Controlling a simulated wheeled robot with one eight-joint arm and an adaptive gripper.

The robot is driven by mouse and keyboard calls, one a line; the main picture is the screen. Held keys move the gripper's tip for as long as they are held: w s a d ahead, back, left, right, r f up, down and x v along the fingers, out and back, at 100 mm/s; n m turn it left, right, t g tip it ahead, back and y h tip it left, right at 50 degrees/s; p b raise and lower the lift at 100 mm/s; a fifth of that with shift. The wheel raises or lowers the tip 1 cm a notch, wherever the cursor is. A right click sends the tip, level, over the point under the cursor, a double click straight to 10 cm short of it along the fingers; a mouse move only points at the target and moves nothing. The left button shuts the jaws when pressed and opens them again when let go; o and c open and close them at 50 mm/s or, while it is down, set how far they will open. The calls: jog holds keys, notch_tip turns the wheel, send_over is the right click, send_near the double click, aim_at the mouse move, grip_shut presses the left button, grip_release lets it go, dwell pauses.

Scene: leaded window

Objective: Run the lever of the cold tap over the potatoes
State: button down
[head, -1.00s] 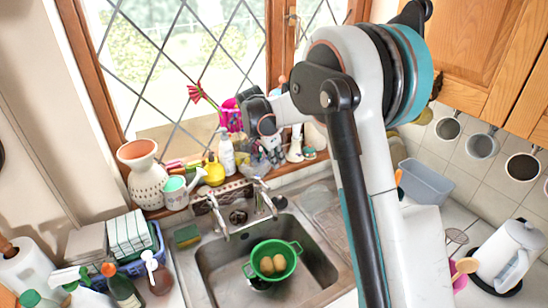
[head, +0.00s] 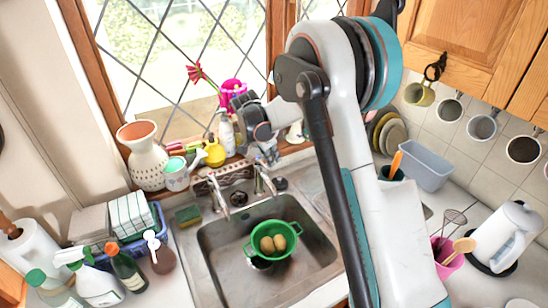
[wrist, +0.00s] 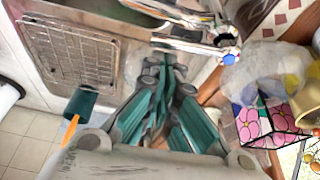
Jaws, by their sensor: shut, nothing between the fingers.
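The green colander (head: 248,249) with potatoes (head: 273,243) stands in the sink (head: 210,240) in the head view. Two chrome taps rise at the sink's back edge, the left tap (head: 217,195) and the right tap (head: 262,180). In the wrist view, a tap with a blue-marked lever cap (wrist: 230,57) lies just ahead and right of my fingertips; it seems to be the right one. My gripper (head: 271,157) is shut and empty, just above and behind the right tap. Its teal fingers also show in the wrist view (wrist: 168,72). I cannot tell whether they touch the tap.
A ribbed drainer (wrist: 72,55) lies beside the sink. A grey tub (head: 427,172) stands to the right.

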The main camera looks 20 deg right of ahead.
jog(key=shift+s+a+f+b, duration=0.1)
jog(key=shift+s+a+b, duration=0.15)
jog(key=shift+a+b, duration=0.25)
jog(key=shift+a, duration=0.1)
jog(key=w+v, duration=0.1)
jog(key=v, duration=1)
jog(key=s+d+r+n+t+y+b, duration=0.1)
jog(key=s+n+b, duration=0.15)
jog(key=s, duration=0.25)
jog(key=s+d+r+n+t+b, duration=0.1)
jog(key=s+r+n+b, duration=0.15)
jog(key=s, duration=0.35)
jog(key=s+f+n+t+y+b, duration=0.1)
jog(key=s+f+n+b, duration=0.4)
jog(key=s, duration=0.7)
jog(key=s+f+n+t+y+b, duration=0.1)
jog(key=s+f+n+t+b, duration=0.2)
jog(key=s+f+n+b, duration=0.2)
jog(key=s+f+b, duration=0.1)
jog(key=s+f, duration=0.2)
jog(key=s, duration=0.4)
jog(key=shift+s+f+y, duration=0.35)
jog(key=shift+y, duration=0.05)
